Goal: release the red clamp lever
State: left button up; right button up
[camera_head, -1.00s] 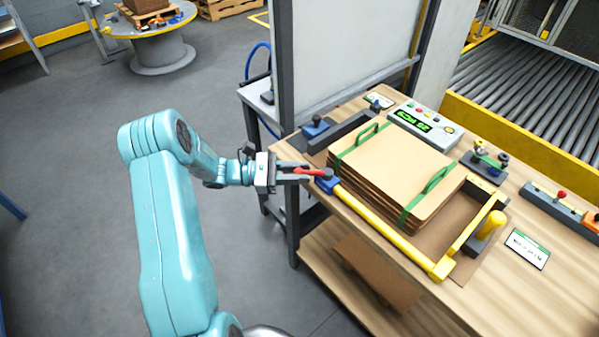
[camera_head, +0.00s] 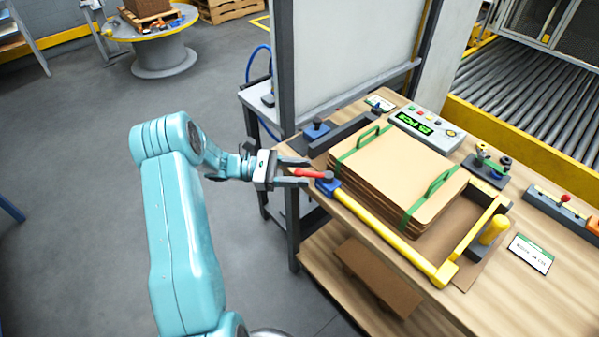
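The red clamp lever (camera_head: 309,174) sticks out to the left from its blue pivot (camera_head: 328,184) at the left corner of the yellow frame (camera_head: 385,230) on the wooden bench. My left gripper (camera_head: 303,172) comes in from the left at the lever's free end. Its two dark fingers are spread apart, one above and one below the lever's tip, with a gap visible around it. A stack of brown cardboard blanks (camera_head: 395,172) with green straps lies inside the yellow frame. My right gripper is not in view.
A control box with a green display (camera_head: 427,128) stands behind the stack. A yellow knob (camera_head: 493,230) and a label card (camera_head: 530,253) are at the right. An upright grey panel (camera_head: 350,50) stands behind the bench.

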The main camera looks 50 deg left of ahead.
pick_arm(q)
jog(key=b+v, duration=0.2)
jog(key=v, duration=1.4)
jog(key=shift+s, duration=0.15)
jog(key=shift+a, duration=0.1)
